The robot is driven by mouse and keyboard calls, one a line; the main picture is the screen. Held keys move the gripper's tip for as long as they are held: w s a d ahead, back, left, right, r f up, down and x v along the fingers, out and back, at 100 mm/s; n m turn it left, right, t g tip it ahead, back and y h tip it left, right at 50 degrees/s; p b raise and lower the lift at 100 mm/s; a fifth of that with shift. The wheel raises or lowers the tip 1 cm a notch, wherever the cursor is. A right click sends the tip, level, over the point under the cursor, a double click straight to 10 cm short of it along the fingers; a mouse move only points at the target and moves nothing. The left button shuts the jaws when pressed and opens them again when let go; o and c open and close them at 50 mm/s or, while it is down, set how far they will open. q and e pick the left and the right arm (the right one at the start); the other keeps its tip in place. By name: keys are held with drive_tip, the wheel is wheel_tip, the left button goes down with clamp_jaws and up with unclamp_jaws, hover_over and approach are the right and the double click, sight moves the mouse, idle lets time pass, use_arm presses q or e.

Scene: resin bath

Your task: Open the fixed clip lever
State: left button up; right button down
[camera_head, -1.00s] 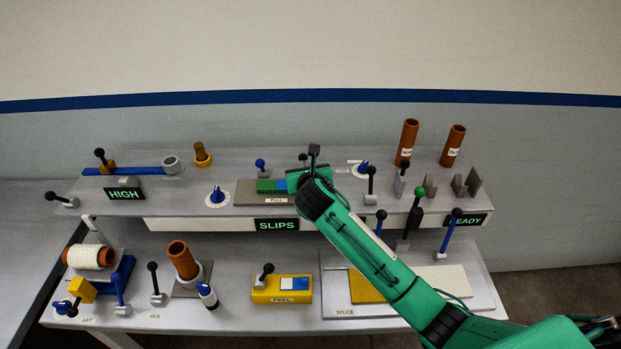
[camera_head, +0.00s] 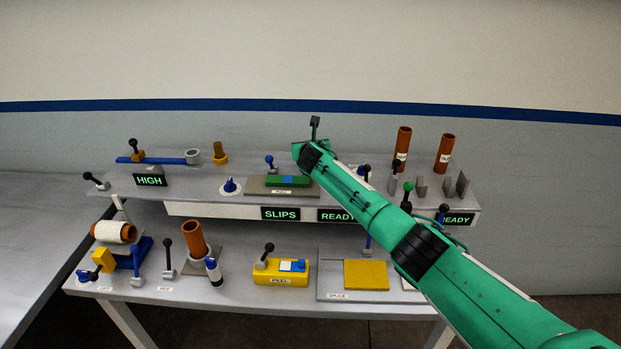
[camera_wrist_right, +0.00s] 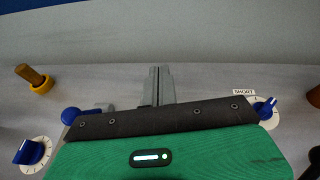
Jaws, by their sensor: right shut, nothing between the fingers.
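A green strip with a blue middle (camera_head: 288,181) lies on a grey plate (camera_head: 256,188) labelled PULL on the upper shelf. A blue-knobbed lever (camera_head: 269,161) stands behind this plate; it also shows in the right wrist view (camera_wrist_right: 70,114), left of my gripper and partly covered by it. I cannot tell for certain which lever is the fixed clip lever. My right gripper (camera_head: 314,122) is above the shelf's back, behind and right of the plate. In the right wrist view its fingers (camera_wrist_right: 157,86) are together and empty. My left gripper is not in view.
My right arm covers part of the shelf right of the plate. Blue dials flank the gripper (camera_wrist_right: 28,151) (camera_wrist_right: 265,108). Orange tubes (camera_head: 402,148) stand at the back right. Below are a yellow PEEL box (camera_head: 282,279) and a yellow pad (camera_head: 366,275).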

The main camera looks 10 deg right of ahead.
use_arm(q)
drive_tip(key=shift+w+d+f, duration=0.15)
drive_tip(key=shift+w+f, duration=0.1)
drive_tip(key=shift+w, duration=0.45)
use_arm(e)
drive_tip(key=shift+w+d+f, duration=0.1)
drive_tip(key=shift+w+d, duration=0.1)
drive_tip(key=shift+w, duration=0.55)
drive_tip(key=shift+w+d+f, duration=0.1)
drive_tip(key=shift+w+d, duration=0.05)
drive_tip(key=shift+w, duration=0.55)
drive_tip(key=shift+r, duration=0.1)
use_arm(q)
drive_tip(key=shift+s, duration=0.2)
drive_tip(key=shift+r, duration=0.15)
